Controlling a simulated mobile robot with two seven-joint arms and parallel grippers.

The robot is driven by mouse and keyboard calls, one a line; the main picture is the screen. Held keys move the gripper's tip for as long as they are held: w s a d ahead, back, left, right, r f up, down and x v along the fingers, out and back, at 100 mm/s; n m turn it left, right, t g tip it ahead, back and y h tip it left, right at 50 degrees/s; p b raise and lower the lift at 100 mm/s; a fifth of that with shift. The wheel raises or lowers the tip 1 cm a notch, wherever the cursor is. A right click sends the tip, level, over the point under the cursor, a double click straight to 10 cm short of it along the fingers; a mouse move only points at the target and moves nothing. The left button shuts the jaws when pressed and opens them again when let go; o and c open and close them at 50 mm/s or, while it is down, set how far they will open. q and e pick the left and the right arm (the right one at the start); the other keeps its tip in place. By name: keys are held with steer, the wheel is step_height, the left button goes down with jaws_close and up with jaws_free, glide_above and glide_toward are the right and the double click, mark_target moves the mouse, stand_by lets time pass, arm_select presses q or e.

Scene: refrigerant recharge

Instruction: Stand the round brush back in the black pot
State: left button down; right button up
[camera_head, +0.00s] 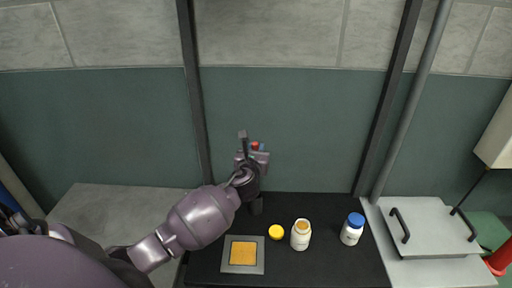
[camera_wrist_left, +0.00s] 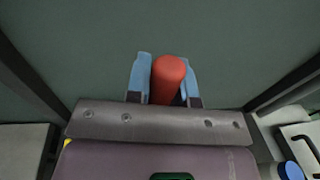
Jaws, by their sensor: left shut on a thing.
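My left gripper (camera_head: 257,148) is raised in front of the green wall panel, above the back of the black work surface. It is shut on the round brush, whose red handle end (camera_wrist_left: 168,78) stands between the two blue fingers in the left wrist view. In the head view only a small red tip of the brush (camera_head: 255,146) shows; its bristles are hidden. A dark upright shape, seemingly the black pot (camera_head: 257,206), stands on the black surface below the gripper, partly covered by my wrist. Its opening cannot be made out. My right gripper is out of view.
On the black surface (camera_head: 318,270) are a grey-framed yellow pad (camera_head: 243,253), a yellow lid (camera_head: 276,232), an open white jar (camera_head: 300,235) and a blue-capped white bottle (camera_head: 352,229). A light lidded box with black handles (camera_head: 428,232) is at right.

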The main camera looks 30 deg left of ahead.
arm_select(q)
step_height(320, 180, down, 8)
steer(key=b, duration=0.6)
stand_by(0.6)
